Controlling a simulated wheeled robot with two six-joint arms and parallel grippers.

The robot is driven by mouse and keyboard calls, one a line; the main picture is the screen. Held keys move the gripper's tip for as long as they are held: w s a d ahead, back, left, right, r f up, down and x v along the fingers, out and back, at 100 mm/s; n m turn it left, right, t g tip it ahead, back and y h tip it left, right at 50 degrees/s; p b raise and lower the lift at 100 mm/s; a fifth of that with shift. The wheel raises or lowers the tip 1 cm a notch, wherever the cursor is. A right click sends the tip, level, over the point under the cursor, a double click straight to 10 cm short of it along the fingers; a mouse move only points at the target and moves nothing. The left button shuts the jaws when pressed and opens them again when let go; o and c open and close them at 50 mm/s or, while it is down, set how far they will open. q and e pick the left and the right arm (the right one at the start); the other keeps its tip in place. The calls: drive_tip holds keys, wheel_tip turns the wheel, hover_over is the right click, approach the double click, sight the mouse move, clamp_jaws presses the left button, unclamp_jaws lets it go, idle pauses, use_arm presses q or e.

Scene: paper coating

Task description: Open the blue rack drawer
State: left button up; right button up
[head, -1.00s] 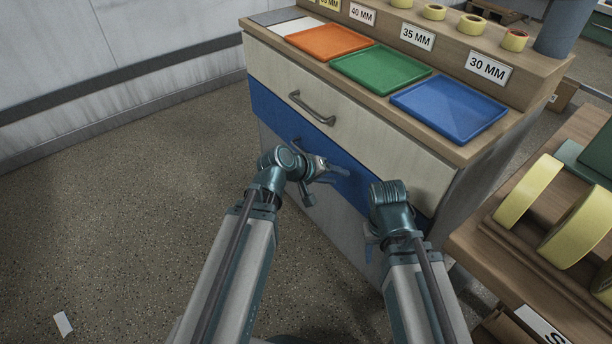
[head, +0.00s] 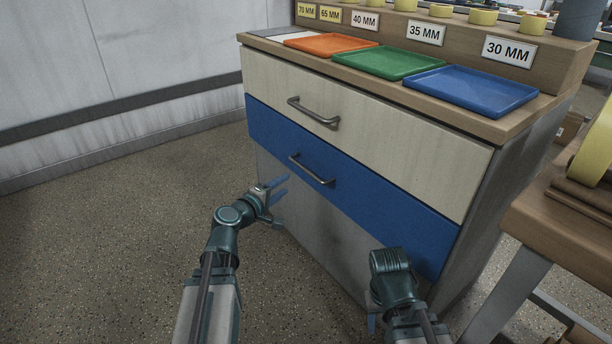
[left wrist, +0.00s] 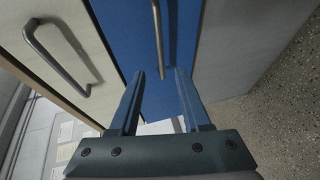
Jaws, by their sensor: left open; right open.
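The blue drawer (head: 345,190) is the second drawer front of the cabinet, below a cream one, and sits flush and shut. Its dark bar handle (head: 311,170) is bare. My left gripper (head: 277,190) is open and empty, to the left of the handle and a little lower in the head view. In the left wrist view the blue drawer (left wrist: 188,35) and its handle (left wrist: 158,38) lie ahead of the open fingers (left wrist: 160,98), with the handle apart from them. My right gripper (head: 372,322) is partly visible low at the right; its fingers are mostly hidden by its wrist.
The cream drawer (head: 400,150) above has its own handle (head: 313,112). Orange (head: 331,44), green (head: 388,63) and blue (head: 470,89) trays lie on the cabinet top. A wooden table (head: 560,215) with yellow rolls stands at the right. The floor at left is clear.

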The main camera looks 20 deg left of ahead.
sight(305, 171)
use_arm(q)
drive_tip(key=b+x, duration=0.2)
drive_tip(key=x, duration=1.1)
drive_tip(key=shift+w+d, duration=0.2)
drive_tip(key=shift+w, duration=0.15)
clamp_jaws()
idle(0.9)
